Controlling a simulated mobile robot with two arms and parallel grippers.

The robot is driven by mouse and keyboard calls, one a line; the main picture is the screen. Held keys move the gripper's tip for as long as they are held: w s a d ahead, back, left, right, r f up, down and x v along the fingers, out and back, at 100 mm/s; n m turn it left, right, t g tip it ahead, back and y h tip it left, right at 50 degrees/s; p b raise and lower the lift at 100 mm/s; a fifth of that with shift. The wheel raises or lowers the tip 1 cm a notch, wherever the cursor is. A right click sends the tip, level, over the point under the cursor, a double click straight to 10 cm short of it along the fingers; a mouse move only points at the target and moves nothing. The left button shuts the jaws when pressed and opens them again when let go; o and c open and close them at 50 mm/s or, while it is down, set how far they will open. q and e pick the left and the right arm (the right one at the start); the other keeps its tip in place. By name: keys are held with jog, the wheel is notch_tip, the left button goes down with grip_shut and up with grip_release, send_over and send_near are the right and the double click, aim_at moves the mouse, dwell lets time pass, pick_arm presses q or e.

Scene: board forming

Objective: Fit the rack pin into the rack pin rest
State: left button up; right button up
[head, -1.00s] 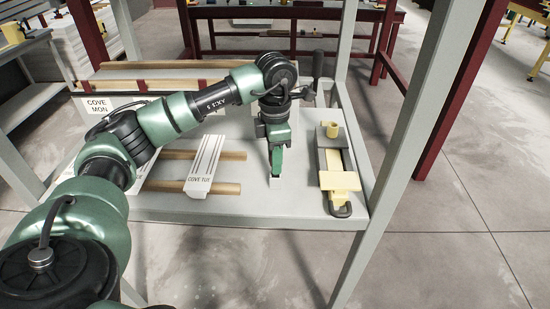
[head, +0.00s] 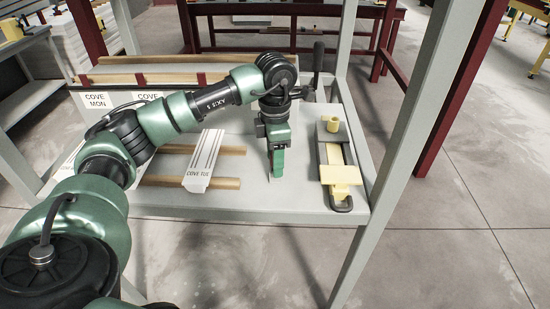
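My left gripper (head: 277,170) points down over the grey shelf top (head: 250,207), between a white labelled block and a yellow and grey fixture. A small pale patch shows at its green fingertips. I cannot tell whether this is a held part or something on the shelf, or whether the fingers are open or shut. I cannot pick out the rack pin or its rest with certainty. The fixture (head: 341,174) to the right has a yellow plate and a short yellow cylinder (head: 333,124) at its far end. My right gripper is out of view.
The white block (head: 204,160) marked COVE TUE lies across two wooden rods (head: 226,183) left of the gripper. Longer wooden bars (head: 150,84) lie behind, above the COVE MON label. A grey upright post (head: 405,150) bounds the right side. The shelf's front strip is bare.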

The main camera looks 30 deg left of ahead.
pick_arm(q)
notch_tip(320, 180, up, 8)
jog(key=shift+f+b, duration=0.1)
jog(key=shift+b, duration=0.5)
dwell(0.4)
